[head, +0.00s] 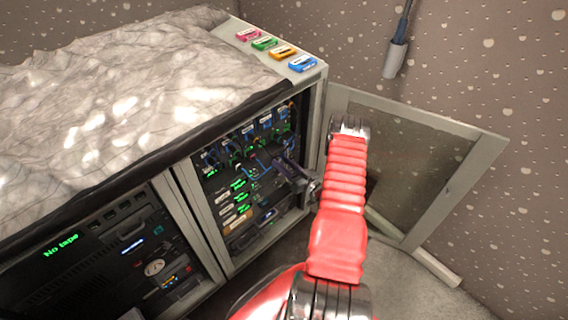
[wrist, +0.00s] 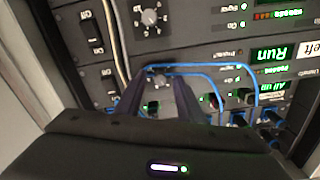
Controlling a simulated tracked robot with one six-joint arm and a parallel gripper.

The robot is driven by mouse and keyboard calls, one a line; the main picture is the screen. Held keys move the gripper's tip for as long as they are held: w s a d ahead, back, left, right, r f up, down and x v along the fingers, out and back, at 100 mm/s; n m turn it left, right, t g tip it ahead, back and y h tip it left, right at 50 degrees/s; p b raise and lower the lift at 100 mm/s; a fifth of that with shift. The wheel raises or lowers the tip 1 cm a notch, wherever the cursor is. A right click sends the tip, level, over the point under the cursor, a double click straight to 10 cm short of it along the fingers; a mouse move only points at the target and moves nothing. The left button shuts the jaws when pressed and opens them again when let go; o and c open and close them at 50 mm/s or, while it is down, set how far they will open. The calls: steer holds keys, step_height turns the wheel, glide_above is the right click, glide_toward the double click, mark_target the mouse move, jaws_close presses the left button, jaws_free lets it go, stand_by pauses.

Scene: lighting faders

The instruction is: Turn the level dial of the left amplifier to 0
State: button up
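In the wrist view my gripper (wrist: 158,88) is open, its two dark fingers apart and pointing into the rack. A white label ending in "eft" (wrist: 308,49) stands beside a green "Run" display (wrist: 283,53). I cannot tell for sure which dial that label belongs to. In the head view my gripper (head: 278,163) is at the open right rack bay, and the dials there are too small to read.
Blue cables (wrist: 200,68) loop across the panel close to the fingers. A pale cable (wrist: 117,40) hangs at the left. The rack's mesh door (head: 420,150) stands open at the right of my arm. Several coloured cassettes (head: 303,64) lie on top.

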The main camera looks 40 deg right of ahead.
jaws_close()
steer(key=shift+d, duration=0.1)
stand_by(0.6)
